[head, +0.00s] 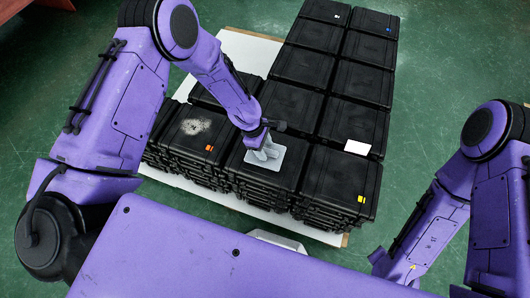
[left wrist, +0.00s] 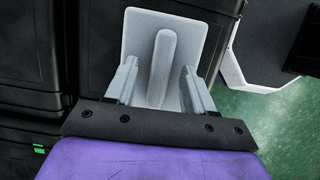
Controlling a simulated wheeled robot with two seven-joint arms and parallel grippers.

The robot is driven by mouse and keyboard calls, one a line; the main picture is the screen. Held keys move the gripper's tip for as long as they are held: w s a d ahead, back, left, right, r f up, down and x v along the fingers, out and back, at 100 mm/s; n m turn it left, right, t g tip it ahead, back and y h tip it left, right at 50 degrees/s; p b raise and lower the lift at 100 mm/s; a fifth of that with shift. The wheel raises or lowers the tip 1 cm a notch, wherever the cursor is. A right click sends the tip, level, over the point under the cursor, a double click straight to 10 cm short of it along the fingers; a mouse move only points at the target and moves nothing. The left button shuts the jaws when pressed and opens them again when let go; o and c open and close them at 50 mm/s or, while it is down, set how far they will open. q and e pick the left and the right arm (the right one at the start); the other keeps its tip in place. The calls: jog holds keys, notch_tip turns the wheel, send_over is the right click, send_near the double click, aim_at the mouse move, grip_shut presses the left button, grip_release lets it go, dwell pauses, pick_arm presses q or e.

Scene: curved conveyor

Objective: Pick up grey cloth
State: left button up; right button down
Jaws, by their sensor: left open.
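The grey cloth (head: 278,160) shows as a flat, light grey pad with a raised ridge on top. It lies on a black case in the front row. In the left wrist view the pad (left wrist: 140,40) and its rounded ridge (left wrist: 165,62) show clearly. My left gripper (head: 265,153) is over the pad, pointing down. In the left wrist view the gripper (left wrist: 160,75) is open, with one finger on each side of the ridge and gaps between. Contact with the pad cannot be told. My right arm shows at the right, but its gripper is out of view.
Several stacked black cases (head: 294,70) stand on a pale board (head: 247,52). A white dusty smudge (head: 195,127) marks the case left of the pad. A white card (head: 357,147) lies on a case to the right. Green floor (head: 440,80) is clear at the right.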

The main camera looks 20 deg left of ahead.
pick_arm(q)
jog(key=shift+f, duration=0.25)
dwell(0.3)
grip_shut()
